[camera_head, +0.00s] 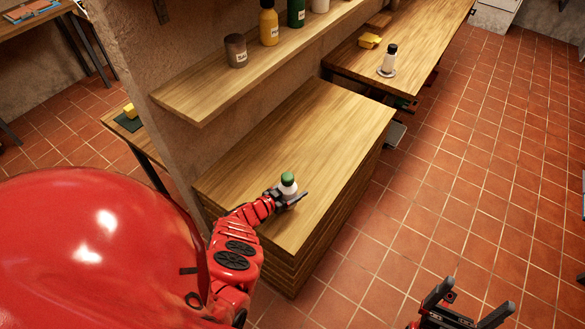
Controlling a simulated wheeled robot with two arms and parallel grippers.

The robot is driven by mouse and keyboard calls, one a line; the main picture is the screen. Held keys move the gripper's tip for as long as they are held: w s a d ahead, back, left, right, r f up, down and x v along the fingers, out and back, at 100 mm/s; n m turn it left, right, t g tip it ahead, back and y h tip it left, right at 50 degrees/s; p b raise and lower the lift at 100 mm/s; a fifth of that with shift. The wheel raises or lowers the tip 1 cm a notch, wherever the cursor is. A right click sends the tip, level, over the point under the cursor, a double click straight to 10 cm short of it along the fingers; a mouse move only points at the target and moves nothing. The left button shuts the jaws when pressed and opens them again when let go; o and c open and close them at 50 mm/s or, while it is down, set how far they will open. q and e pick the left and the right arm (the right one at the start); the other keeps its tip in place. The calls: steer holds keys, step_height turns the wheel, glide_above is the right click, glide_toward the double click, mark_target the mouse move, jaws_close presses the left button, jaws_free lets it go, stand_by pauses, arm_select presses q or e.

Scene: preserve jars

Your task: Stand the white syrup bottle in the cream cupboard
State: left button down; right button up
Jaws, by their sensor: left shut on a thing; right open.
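A white bottle with a green cap (288,180) is upright at the near part of a wooden counter. My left gripper (288,198) is shut on it, low on its body. I cannot tell whether its base touches the counter top. No label shows which one holds syrup. My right gripper (468,302) is open and empty over the tiled floor at the lower right. A pale cabinet (494,13) is partly cut off at the top right; I cannot tell whether it is the cream cupboard.
The wooden counter (310,125) is otherwise bare. A wall shelf (205,97) above it holds several jars and bottles, including a brown jar (236,50) and a yellow bottle (269,25). A yellow block (370,40) is on the farther bench.

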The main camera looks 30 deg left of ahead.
arm_select(q)
steer(key=shift+d+r, duration=0.1)
steer(key=shift+d, duration=0.35)
steer(key=shift+r, duration=0.1)
steer(key=shift+d+f, duration=0.25)
steer(key=shift+d, duration=0.2)
steer(key=shift+d, duration=0.15)
